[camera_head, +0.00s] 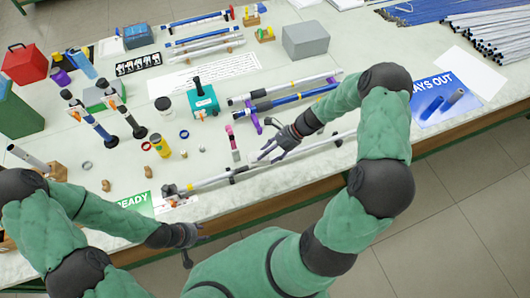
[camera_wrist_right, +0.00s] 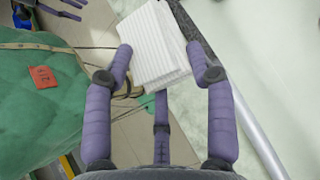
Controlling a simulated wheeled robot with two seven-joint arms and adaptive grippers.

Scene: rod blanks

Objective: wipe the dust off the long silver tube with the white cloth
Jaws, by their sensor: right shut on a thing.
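The long silver tube (camera_head: 225,177) lies near the front edge of the table, held up on small dark supports. In the right wrist view the silver tube (camera_wrist_right: 255,135) runs down the right side, with a dark section at its upper end. My right gripper (camera_head: 272,149) is above and behind the tube in the head view. In the wrist view my right gripper (camera_wrist_right: 163,68) is shut on the white ribbed cloth (camera_wrist_right: 155,42). The cloth overlaps the tube's dark section in that view; contact cannot be told. My left gripper (camera_head: 190,242) hangs at the front edge; its fingers are unclear.
Blue and silver rods (camera_head: 285,93) lie on a purple-ended rack behind my right gripper. A teal device (camera_head: 202,103), a yellow can (camera_head: 160,146) and a pink-topped bottle (camera_head: 232,140) stand nearby. A green READY card (camera_head: 135,203) lies near the tube's left end.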

